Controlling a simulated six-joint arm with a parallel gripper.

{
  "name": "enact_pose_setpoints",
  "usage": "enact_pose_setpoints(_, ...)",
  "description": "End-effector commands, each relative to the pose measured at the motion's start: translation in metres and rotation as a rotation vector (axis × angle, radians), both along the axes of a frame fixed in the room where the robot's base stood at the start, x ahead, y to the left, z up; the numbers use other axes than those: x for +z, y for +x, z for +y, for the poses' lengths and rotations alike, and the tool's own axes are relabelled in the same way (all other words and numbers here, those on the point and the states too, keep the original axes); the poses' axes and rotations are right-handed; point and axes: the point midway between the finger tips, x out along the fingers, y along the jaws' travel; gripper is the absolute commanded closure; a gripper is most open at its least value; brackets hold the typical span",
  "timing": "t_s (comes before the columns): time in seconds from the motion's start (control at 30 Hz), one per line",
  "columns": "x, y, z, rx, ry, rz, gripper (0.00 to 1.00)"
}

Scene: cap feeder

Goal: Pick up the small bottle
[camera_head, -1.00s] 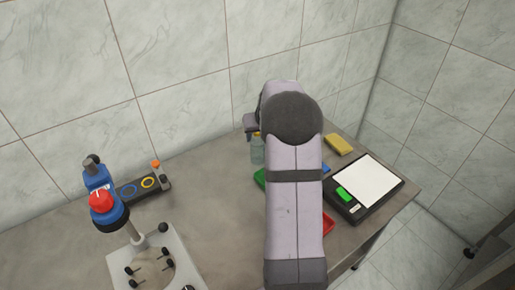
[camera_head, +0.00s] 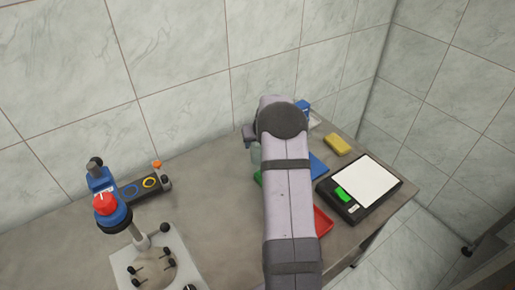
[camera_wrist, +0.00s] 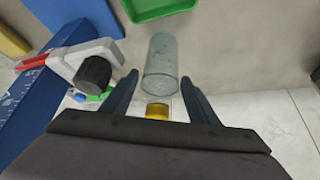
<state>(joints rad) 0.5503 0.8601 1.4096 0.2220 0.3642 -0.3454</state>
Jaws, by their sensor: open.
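The small bottle (camera_wrist: 160,62) is a clear, pale cylinder with a yellow cap (camera_wrist: 157,111). In the wrist view it lies between the two fingers of my gripper (camera_wrist: 159,77), with a gap to each finger; I cannot tell whether it is fully within their reach. In the head view the bottle (camera_head: 256,157) stands on the bench just left of my arm, and its top is hidden at my gripper (camera_head: 250,136). My gripper is open and holds nothing.
A green tray (camera_wrist: 160,8) lies near the bottle. A blue tray (camera_head: 318,167), red tray (camera_head: 323,222), yellow block (camera_head: 338,144) and black scale (camera_head: 333,196) are right of my arm.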

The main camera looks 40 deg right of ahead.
Motion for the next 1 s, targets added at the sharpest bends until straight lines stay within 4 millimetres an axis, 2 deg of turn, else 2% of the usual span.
enact_pose_setpoints(0.2, -0.015, 0.008, -0.003, 0.000, 0.001, 0.000, 0.46)
enact_pose_setpoints(0.5, -0.017, 0.009, -0.003, 0.000, 0.000, -0.001, 0.46)
enact_pose_setpoints(0.57, -0.017, 0.009, -0.004, 0.000, 0.000, -0.001, 0.58)
enact_pose_setpoints(0.67, -0.017, 0.009, -0.003, 0.000, 0.000, 0.000, 0.82)
enact_pose_setpoints(0.7, -0.017, 0.009, -0.004, 0.000, 0.000, 0.000, 0.86)
enact_pose_setpoints(1.0, -0.013, 0.010, -0.004, 0.000, -0.002, -0.004, 0.86)
